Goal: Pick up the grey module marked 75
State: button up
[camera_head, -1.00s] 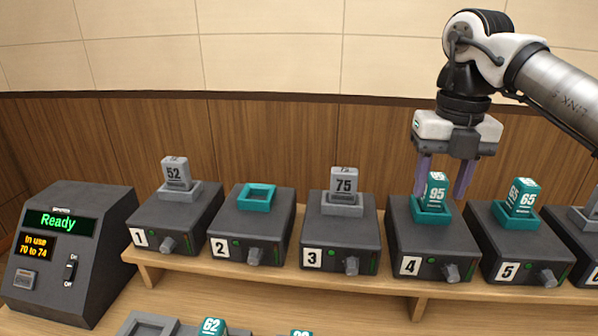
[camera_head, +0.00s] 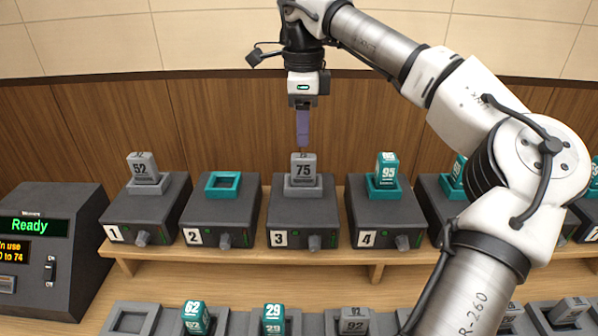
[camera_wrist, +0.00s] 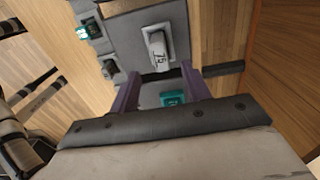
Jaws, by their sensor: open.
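The grey module marked 75 (camera_head: 303,169) stands upright in the grey socket on top of unit 3 (camera_head: 303,208). In the wrist view the module (camera_wrist: 158,52) shows just beyond the fingertips, with its number visible. My gripper (camera_head: 303,143) points down above and close to the module. In the head view its purple fingers overlap edge-on. In the wrist view the fingers (camera_wrist: 158,82) are spread apart with nothing between them that they touch. The gripper is open and empty.
Unit 1 holds grey module 52 (camera_head: 144,167). Unit 2 has an empty teal socket (camera_head: 223,185). Unit 4 holds teal module 95 (camera_head: 387,168). Front sockets hold modules 62 (camera_head: 194,317), 29 (camera_head: 274,319) and 92 (camera_head: 354,320). A console (camera_head: 50,245) reads Ready.

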aim_at(303, 156)
notch_tip(303, 156, down, 9)
jog(key=shift+f+p, duration=0.2)
jog(key=shift+p, duration=0.5)
grip_shut()
jog(key=shift+r, duration=0.15)
